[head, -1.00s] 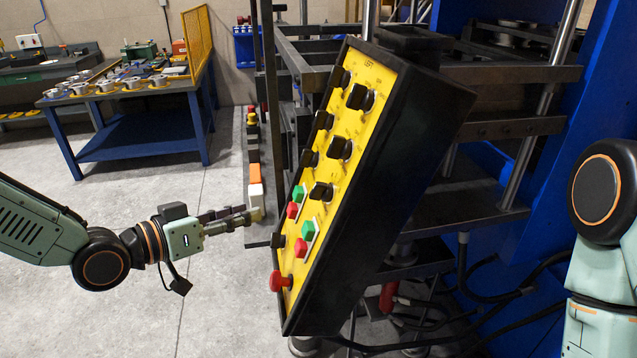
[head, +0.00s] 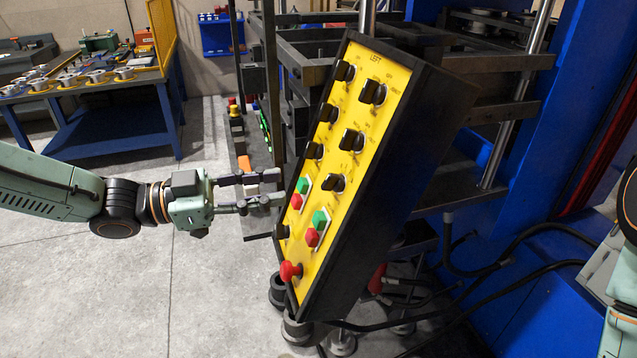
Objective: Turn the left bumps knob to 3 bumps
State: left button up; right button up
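A yellow control panel (head: 345,215) in a black housing tilts in the middle of the head view, with "LEFT" printed at its top. It carries several black knobs in two columns, among them a top left knob (head: 345,71), a top right knob (head: 373,91) and a lower right knob (head: 333,183). The small labels are too blurred to tell which knob is the bumps knob. My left gripper (head: 276,188) is open and empty, its fingers pointing right at the panel's left edge, beside the push buttons; contact is unclear. My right gripper is out of view.
Green (head: 320,221) and red (head: 311,238) buttons and a red mushroom button (head: 290,271) sit low on the panel. The blue press frame (head: 540,200) stands behind at right, with black hoses (head: 500,255). A blue workbench (head: 110,140) is far left. The floor at left is clear.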

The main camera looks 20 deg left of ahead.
aim_at(324, 183)
pick_arm(q)
jog(key=b+x, duration=0.1)
jog(key=x, duration=0.1)
jog(key=b+x, duration=0.1)
jog(key=x, duration=0.1)
jog(key=shift+s+d+f, duration=0.15)
jog(key=shift+s+f, duration=0.05)
jog(key=shift+s, duration=0.2)
jog(key=shift+w+b, duration=0.15)
jog(key=shift+b, duration=0.2)
jog(key=shift+w+d, duration=0.1)
jog(key=shift+d, duration=0.05)
jog(key=d, duration=0.1)
jog(key=w+d+b, duration=0.1)
jog(key=shift+d+r, duration=0.2)
jog(key=shift+d, duration=0.2)
jog(key=shift+w+d+g, duration=0.15)
jog(key=shift+d+g, duration=0.15)
jog(key=shift+w+d, duration=0.1)
jog(key=shift+w, duration=0.2)
jog(key=shift+d, duration=0.25)
jog(key=shift+a, duration=0.15)
jog(key=c, duration=0.5)
grip_shut()
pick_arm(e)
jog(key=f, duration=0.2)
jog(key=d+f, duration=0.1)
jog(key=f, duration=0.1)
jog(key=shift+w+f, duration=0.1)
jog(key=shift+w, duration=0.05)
